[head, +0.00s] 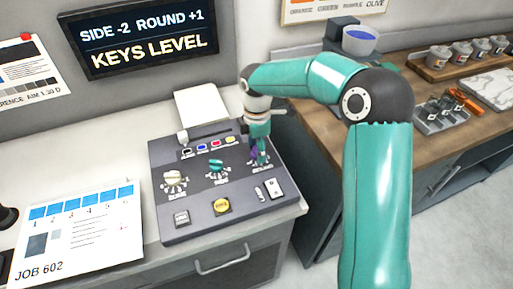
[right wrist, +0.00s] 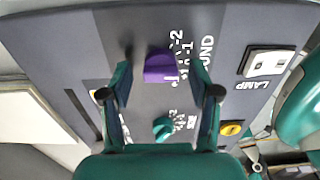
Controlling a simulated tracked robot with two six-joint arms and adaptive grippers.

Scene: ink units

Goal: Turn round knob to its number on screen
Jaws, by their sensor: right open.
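The screen (head: 142,32) reads "SIDE -2 ROUND +1" and "KEYS LEVEL". The round knob is purple; in the right wrist view this purple knob (right wrist: 160,67) sits on the grey console beside a scale and a label ending in "UND". In the head view my right gripper mostly hides it. My right gripper (head: 260,158) points down over the console's right knob; in the right wrist view its open fingers (right wrist: 166,92) lie on either side of the purple knob, with gaps. I cannot tell which number the knob points to. My left gripper is not in view.
The console (head: 185,232) also has a teal side knob (head: 216,167), a cream knob (head: 173,178), a yellow button (head: 222,205) and a lamp switch (head: 273,188). A job card (head: 80,235) lies to the left. A wooden counter (head: 400,78) with several pots stands right.

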